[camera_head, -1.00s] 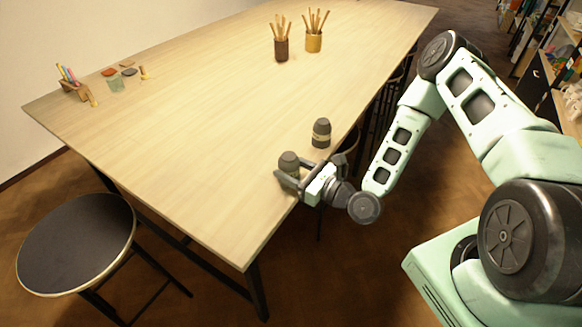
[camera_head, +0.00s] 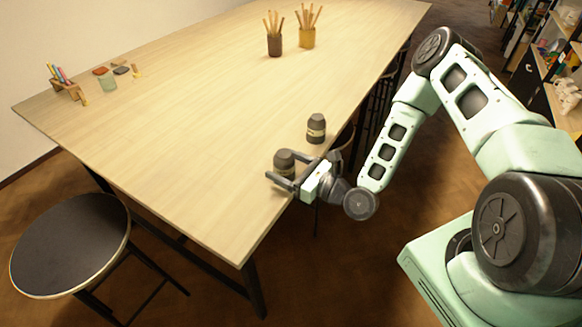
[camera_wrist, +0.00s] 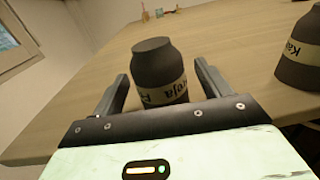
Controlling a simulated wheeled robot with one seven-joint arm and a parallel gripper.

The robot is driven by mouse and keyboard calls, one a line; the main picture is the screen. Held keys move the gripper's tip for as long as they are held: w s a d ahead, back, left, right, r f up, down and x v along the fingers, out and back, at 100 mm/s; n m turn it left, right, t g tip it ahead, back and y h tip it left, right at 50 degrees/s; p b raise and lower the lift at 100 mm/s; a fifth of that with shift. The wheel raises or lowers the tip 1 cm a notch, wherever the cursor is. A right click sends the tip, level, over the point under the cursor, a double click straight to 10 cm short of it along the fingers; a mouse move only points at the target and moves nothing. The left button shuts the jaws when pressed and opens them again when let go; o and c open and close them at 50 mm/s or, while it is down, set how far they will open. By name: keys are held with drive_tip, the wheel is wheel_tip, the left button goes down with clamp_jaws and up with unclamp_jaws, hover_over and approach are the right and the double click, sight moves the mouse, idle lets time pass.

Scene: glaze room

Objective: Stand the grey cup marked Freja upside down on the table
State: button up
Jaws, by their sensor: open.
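The grey cup marked Freja (camera_wrist: 160,65) stands upright on its wide end near the table's edge, narrower end up. Its pale label band faces my wrist camera. Whether the dark top is a closed base or an opening I cannot tell. In the head view the same cup (camera_head: 284,160) is partly hidden by my gripper. My gripper (camera_head: 287,171) is open and low over the table (camera_head: 190,130), its fingers on either side of the cup. In the wrist view a gap shows between cup and fingers (camera_wrist: 161,76).
A second grey cup (camera_head: 316,130) with a label starting "Ka" stands just behind; it also shows at right in the wrist view (camera_wrist: 300,55). Two tool pots, brown (camera_head: 275,45) and yellow (camera_head: 307,38), stand far back. A stool (camera_head: 70,245) is at left. The table's middle is clear.

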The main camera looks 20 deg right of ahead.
drive_tip(key=shift+s+d, duration=0.1)
drive_tip(key=shift+s+d+f, duration=0.15)
drive_tip(key=shift+s+d, duration=0.05)
drive_tip(key=shift+s, duration=0.05)
drive_tip(key=b+v, duration=0.2)
drive_tip(key=v, duration=1.4)
drive_tip(key=shift+s, duration=0.25)
